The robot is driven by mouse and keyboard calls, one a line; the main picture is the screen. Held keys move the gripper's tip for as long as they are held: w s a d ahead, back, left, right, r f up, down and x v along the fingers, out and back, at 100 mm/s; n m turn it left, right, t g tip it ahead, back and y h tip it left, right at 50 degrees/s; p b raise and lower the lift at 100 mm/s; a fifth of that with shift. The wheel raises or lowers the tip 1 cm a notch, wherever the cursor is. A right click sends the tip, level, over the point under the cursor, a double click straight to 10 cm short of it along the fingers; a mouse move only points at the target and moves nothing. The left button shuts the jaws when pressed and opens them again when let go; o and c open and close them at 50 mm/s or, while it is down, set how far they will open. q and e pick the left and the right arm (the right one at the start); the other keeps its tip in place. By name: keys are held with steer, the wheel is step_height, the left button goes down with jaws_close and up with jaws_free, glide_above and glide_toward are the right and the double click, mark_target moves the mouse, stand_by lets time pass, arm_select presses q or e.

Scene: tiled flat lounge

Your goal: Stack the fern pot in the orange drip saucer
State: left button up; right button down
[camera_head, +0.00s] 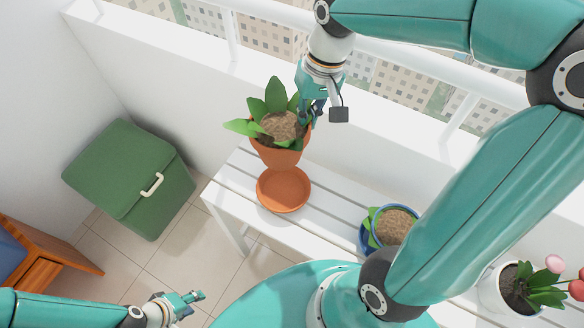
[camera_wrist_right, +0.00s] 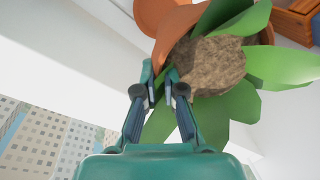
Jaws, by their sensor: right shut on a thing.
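The fern pot (camera_head: 280,155), an orange terracotta pot with broad green leaves and brown soil, is roughly upright in the head view. My right gripper (camera_head: 312,112) is shut on its right-hand rim. The right wrist view shows the two fingers (camera_wrist_right: 162,88) pinching the rim of the pot (camera_wrist_right: 160,18) beside the soil and leaves. The orange drip saucer (camera_head: 284,190) lies empty on the white slatted bench, just below the pot in the picture; the pot overlaps its far edge. My left gripper (camera_head: 190,303) is low at the left, away from both; its jaw opening is unclear.
The white bench (camera_head: 325,215) also holds a blue pot (camera_head: 368,238) and a white pot with pink and red flowers (camera_head: 497,290). A green box (camera_head: 125,175) stands on the tiles at left. A white parapet with a railing (camera_head: 390,130) runs behind the bench.

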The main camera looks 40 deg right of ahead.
step_height(320, 180, down, 18)
steer(key=shift+b, duration=0.4)
steer(key=shift+w, duration=0.1)
steer(key=shift+f+b, duration=0.3)
steer(key=c, duration=1.7)
jaws_free()
steer(key=o, duration=0.4)
